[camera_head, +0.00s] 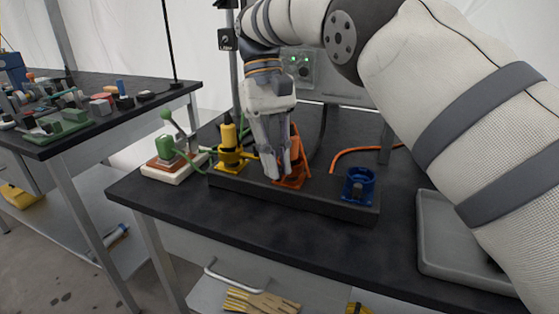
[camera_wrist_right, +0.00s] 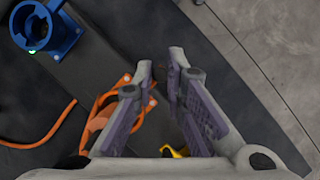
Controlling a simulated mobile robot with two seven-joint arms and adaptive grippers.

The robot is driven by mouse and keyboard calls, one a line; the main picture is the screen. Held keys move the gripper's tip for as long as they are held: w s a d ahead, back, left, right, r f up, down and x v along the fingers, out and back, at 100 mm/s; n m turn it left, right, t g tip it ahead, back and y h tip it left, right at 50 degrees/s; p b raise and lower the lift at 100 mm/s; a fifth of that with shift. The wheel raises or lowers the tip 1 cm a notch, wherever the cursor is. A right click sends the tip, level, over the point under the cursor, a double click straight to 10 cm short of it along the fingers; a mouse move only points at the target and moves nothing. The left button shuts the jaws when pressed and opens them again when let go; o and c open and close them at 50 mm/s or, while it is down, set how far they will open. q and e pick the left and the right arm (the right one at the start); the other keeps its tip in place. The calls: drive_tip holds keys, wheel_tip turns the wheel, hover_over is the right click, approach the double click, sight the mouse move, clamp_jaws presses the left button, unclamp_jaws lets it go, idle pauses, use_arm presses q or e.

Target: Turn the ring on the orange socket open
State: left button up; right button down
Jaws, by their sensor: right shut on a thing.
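The orange socket (camera_head: 292,180) sits on the dark strip at the front of the table, between the yellow and blue sockets. My right gripper (camera_head: 279,172) comes down from above and covers much of it. In the right wrist view, the gripper (camera_wrist_right: 162,75) has its fingers on either side of a narrow gap, and the orange socket (camera_wrist_right: 103,110) shows beside and behind the left finger. The gripper is shut on the ring, which its fingers mostly hide. How far the ring is turned cannot be seen. My left gripper is out of view.
The blue socket (camera_head: 358,186) stands open to the right. The yellow socket (camera_head: 230,157) with a yellow plug stands close on the left. A green lever device (camera_head: 166,146) is farther left. A grey tray (camera_head: 450,262) lies at the right, and an orange cable (camera_head: 350,151) runs behind.

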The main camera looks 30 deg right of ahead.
drive_tip(key=shift+r, duration=0.1)
idle(0.4)
drive_tip(key=c, duration=1.6)
unclamp_jaws()
drive_tip(key=shift+c, duration=0.2)
